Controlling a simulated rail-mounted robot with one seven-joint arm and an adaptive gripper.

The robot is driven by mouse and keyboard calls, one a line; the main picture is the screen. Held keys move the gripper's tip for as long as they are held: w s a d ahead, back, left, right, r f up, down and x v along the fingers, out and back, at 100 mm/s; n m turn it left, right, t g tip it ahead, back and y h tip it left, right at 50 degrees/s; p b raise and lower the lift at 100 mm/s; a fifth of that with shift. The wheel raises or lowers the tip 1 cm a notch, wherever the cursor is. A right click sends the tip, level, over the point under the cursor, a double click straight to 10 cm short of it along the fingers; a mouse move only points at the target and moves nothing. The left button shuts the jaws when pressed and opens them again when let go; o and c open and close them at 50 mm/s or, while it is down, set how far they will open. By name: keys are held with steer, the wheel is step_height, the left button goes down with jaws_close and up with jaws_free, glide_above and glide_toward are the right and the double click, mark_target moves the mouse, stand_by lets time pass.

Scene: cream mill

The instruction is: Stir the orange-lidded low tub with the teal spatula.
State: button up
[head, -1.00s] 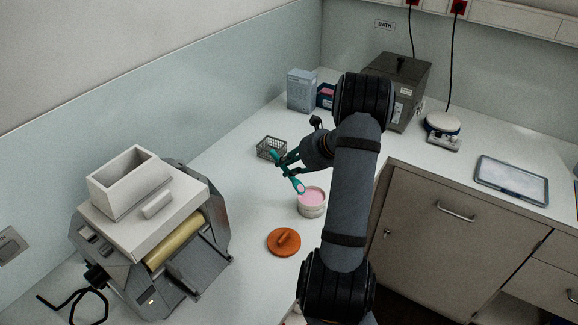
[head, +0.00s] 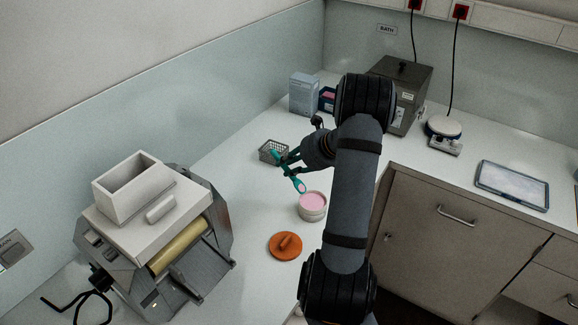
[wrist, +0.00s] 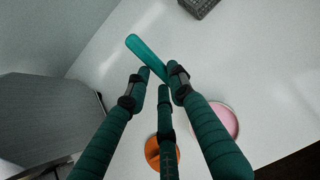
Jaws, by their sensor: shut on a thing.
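The low tub (head: 313,214) stands open on the counter with pink contents. Its rim and pink surface also show in the wrist view (wrist: 225,120). Its orange lid (head: 285,247) lies on the counter beside it, nearer the camera, and is partly behind a finger in the wrist view (wrist: 152,150). My gripper (head: 287,158) is shut on the teal spatula (head: 297,180), up and left of the tub. The spatula slants down, its lower end above and just left of the tub rim, with a pinkish patch on it. In the wrist view the spatula (wrist: 146,55) crosses my fingertips (wrist: 160,78).
A wire basket (head: 272,151) stands behind the gripper. A large grey roller mill (head: 150,235) with a white hopper fills the left. Boxes (head: 304,94) and a dark bath unit (head: 403,90) stand at the back.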

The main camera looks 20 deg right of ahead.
steer(key=shift+r+p, duration=1.45)
steer(key=shift+r, duration=0.65)
